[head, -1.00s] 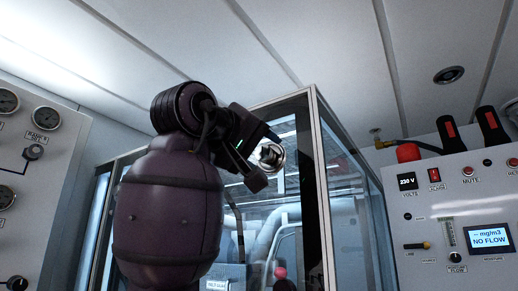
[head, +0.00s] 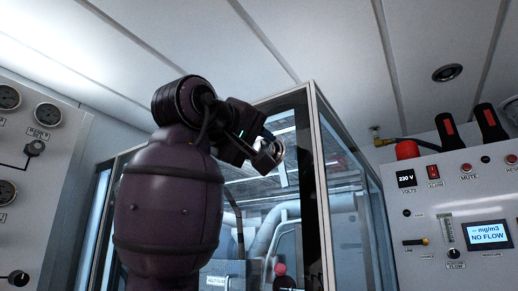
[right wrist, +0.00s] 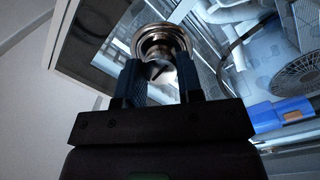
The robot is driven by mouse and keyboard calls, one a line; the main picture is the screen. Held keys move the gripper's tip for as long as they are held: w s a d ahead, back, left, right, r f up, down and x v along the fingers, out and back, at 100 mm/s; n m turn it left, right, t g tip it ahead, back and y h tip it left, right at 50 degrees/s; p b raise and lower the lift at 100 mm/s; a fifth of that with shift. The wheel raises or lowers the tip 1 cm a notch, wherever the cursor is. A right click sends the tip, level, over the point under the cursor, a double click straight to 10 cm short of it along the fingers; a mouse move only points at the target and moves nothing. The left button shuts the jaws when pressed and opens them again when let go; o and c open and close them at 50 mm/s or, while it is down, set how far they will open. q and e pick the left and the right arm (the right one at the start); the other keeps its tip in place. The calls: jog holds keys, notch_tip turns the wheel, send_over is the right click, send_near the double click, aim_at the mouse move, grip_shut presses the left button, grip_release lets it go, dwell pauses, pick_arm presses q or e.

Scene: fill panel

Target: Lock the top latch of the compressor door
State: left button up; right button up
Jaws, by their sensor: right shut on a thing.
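The top latch (right wrist: 163,42) is a round metal fitting on the compressor door, seen at the top middle of the right wrist view. It also shows in the head view (head: 280,149), partly hidden behind my gripper. My right gripper (right wrist: 160,78) is shut on the latch, with a dark finger on each side of its inner part. In the head view the right gripper (head: 268,150) is at the upper part of the glass door (head: 287,215), near its dark frame. My left gripper is not in view.
A control panel (head: 465,215) with a red lamp (head: 407,150) and black-handled fittings stands at the right. A gauge panel (head: 45,190) stands at the left. The ceiling (head: 300,40) is close above the glass enclosure. A fan grille (right wrist: 300,75) shows behind the glass.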

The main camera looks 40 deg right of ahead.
jog(key=n+b, duration=0.1)
jog(key=n, duration=0.2)
jog(key=shift+f+n+b, duration=0.15)
jog(key=shift+n+b, duration=0.15)
jog(key=shift+n, duration=0.1)
jog(key=n+b, duration=0.1)
jog(key=n, duration=0.3)
jog(key=shift+n, duration=0.3)
jog(key=n, duration=0.4)
jog(key=shift+n+t, duration=0.3)
jog(key=shift+n+b, duration=0.3)
jog(key=shift+n, duration=1.5)
jog(key=shift+t, duration=0.3)
jog(key=o, duration=0.9)
